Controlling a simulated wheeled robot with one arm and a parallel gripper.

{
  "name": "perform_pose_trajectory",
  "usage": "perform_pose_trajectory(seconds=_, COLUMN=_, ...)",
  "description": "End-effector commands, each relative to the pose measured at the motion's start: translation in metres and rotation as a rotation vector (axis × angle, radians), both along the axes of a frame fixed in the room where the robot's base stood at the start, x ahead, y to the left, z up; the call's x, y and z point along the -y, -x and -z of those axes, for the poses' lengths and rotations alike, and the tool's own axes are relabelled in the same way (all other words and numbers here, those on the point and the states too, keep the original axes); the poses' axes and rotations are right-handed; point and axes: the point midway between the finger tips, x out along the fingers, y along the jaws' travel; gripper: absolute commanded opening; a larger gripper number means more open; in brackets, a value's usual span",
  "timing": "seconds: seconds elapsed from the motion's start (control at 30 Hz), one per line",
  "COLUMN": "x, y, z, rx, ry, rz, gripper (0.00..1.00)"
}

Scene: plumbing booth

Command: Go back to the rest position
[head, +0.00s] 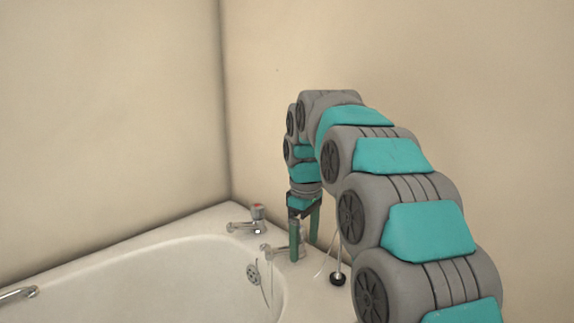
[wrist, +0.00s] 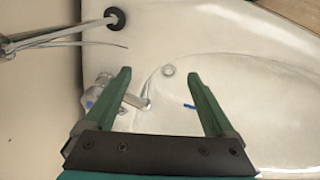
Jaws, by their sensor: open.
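My gripper (head: 305,250) points down over the tap end of the white bath (head: 150,275). In the wrist view my gripper (wrist: 158,76) has its two green fingers wide apart, with nothing between the tips. A chrome tap (head: 280,252) stands behind and beside the fingers, partly hidden by them. In the wrist view this tap (wrist: 103,92) shows by the left finger, with a blue mark. I cannot tell whether the finger touches it. A second chrome tap (head: 245,222) with a red mark stands to the left.
A round metal overflow fitting (head: 253,275) is on the bath's inner wall. A thin rod with a black round end (head: 338,279) stands right of my gripper; its black end (wrist: 115,18) also shows in the wrist view. Walls (head: 110,110) close off the corner. The bath basin is clear.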

Motion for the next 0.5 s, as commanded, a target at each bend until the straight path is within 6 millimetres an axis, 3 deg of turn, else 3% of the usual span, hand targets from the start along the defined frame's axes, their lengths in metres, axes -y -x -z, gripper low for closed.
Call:
perform_pose_trajectory(seconds=0.27, x=0.016, y=0.032, z=0.000, rx=-0.016, ry=0.003, rz=0.085, gripper=0.90)
perform_pose_trajectory(seconds=0.5, x=0.037, y=0.081, z=0.004, rx=-0.034, ry=0.007, rz=0.209, gripper=0.90)
